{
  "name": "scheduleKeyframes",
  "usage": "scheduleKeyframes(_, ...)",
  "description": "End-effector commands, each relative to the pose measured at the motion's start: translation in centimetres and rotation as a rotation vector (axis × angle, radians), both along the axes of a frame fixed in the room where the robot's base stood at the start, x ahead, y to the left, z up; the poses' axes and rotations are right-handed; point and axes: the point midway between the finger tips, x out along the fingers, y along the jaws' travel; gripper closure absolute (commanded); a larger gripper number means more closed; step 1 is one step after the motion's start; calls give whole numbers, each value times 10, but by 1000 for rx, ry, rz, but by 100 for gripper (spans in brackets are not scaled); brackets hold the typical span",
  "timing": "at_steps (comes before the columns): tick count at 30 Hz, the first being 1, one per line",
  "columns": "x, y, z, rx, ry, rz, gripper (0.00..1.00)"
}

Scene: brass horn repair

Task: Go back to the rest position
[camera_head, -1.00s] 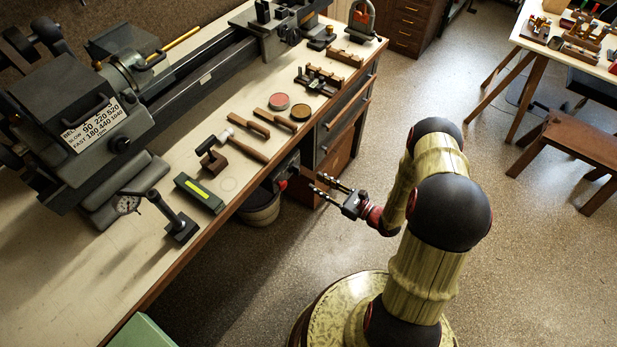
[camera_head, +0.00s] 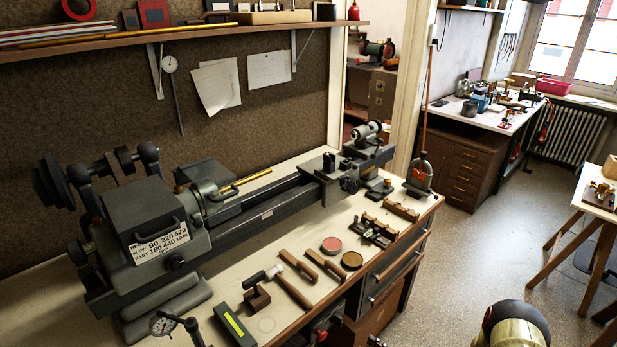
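My gripper (camera_head: 375,341) is almost wholly below the bottom edge of the head view. Only a small dark tip shows, in front of the lathe bench's front side. How far apart its fingers are is hidden. The rounded dark and brass-coloured top of my arm (camera_head: 514,324) shows at the bottom right, over the open floor. Nothing is seen held in the visible part.
A shelf (camera_head: 190,36) hangs above. Trestle-table legs (camera_head: 597,262) stand at the right. Floor (camera_head: 480,245) between is clear.

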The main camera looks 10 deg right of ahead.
Motion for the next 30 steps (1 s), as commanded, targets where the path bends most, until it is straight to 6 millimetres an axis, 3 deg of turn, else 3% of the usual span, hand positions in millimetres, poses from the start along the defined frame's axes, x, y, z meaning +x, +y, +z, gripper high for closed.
scheduleKeyframes(4,-22,25,-15,-9,65,99,71)
scheduleKeyframes(8,-63,61,-19,-25,132,270,71)
scheduleKeyframes(15,-120,85,28,-235,131,667,71)
scheduleKeyframes(24,-175,67,106,-712,20,1150,71)
scheduleKeyframes(30,-191,43,159,-1072,-89,1381,71)
